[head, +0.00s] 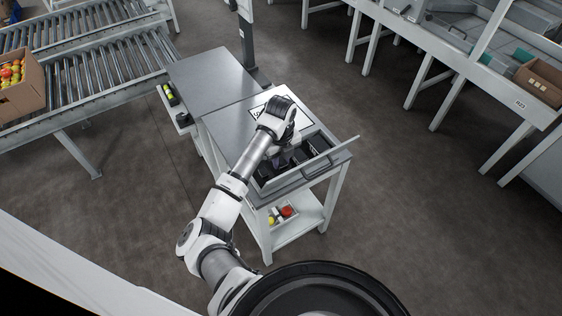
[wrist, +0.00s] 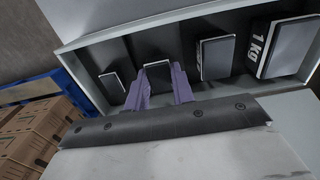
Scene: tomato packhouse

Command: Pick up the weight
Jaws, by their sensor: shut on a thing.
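A tray of dark block-shaped weights with pale tops sits in the open drawer (head: 327,156) of the grey-topped cart. In the wrist view, my gripper (wrist: 160,86) has its two purple fingers closed on either side of a small weight (wrist: 158,72), the second from the left in the row. The weight sits in its dark recess; I cannot tell whether it is lifted clear.
Another small weight (wrist: 112,84) is left of the held one. A larger weight (wrist: 217,57) and one marked 1 kg (wrist: 290,45) are to the right. A roller conveyor (head: 100,62) with a tomato box (head: 22,97) stands left; benches stand right.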

